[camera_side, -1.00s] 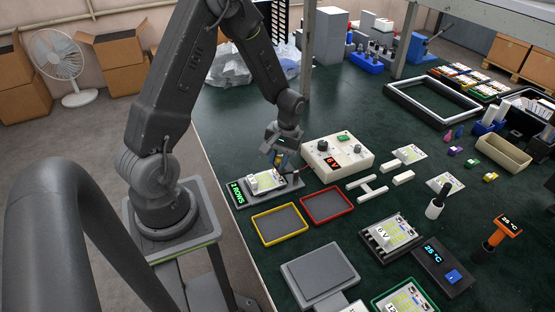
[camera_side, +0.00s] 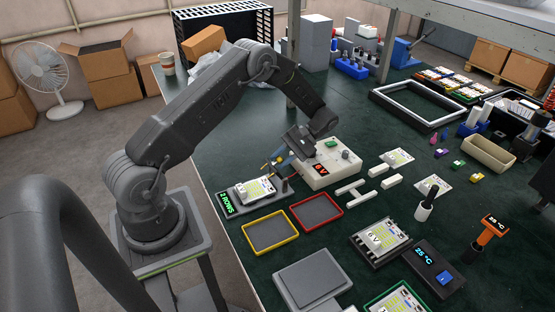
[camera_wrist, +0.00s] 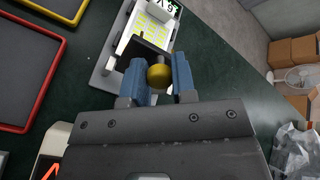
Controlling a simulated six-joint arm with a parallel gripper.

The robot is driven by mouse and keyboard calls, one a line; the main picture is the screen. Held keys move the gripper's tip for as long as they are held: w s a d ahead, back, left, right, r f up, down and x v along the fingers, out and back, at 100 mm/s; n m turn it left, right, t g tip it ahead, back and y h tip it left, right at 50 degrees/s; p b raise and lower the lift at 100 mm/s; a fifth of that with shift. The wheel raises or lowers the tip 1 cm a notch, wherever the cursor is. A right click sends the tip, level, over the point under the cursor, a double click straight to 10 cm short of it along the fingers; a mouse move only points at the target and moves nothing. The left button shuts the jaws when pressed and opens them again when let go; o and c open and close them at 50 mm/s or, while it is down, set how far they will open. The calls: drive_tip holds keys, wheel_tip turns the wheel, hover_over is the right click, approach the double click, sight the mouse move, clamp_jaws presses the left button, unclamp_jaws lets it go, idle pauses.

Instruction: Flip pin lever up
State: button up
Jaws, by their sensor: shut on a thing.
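The pin lever's round yellow knob (camera_wrist: 158,77) sits between the two blue fingers of my gripper (camera_wrist: 157,80) in the wrist view. My gripper is shut on the knob. A dark bar (camera_wrist: 150,50) lies behind the knob, towards the fixture. The grey fixture (camera_wrist: 103,72) holds a white housing with a yellow light board (camera_wrist: 155,28). In the side view my gripper (camera_side: 271,163) is just above the right end of the fixture, which has a green "2 ROWS" label (camera_side: 227,202). The housing (camera_side: 252,190) lies flat in it. The lever's lower part is hard to make out.
A yellow-rimmed tray (camera_side: 270,232) and a red-rimmed tray (camera_side: 316,210) lie in front. More housings and tools stand further right. Green table is bare behind the fixture.

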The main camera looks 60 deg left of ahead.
drive_tip(key=shift+w+f+g, duration=0.1)
drive_tip(key=shift+w+g, duration=0.1)
drive_tip(key=shift+g, duration=0.3)
drive_tip(key=o, duration=0.9)
drive_tip(key=shift+r, duration=0.5)
wheel_tip(320, 180, up, 3)
drive_tip(key=shift+w+r, duration=0.1)
drive_tip(key=s+a+r, duration=0.2)
drive_tip(key=s, duration=0.1)
drive_tip(key=s+a+r, duration=0.2)
drive_tip(key=s+a, duration=0.1)
drive_tip(key=s+a+r, duration=0.2)
drive_tip(key=s+r, duration=0.1)
drive_tip(key=shift+a, duration=0.4)
drive_tip(key=shift+w, duration=0.1)
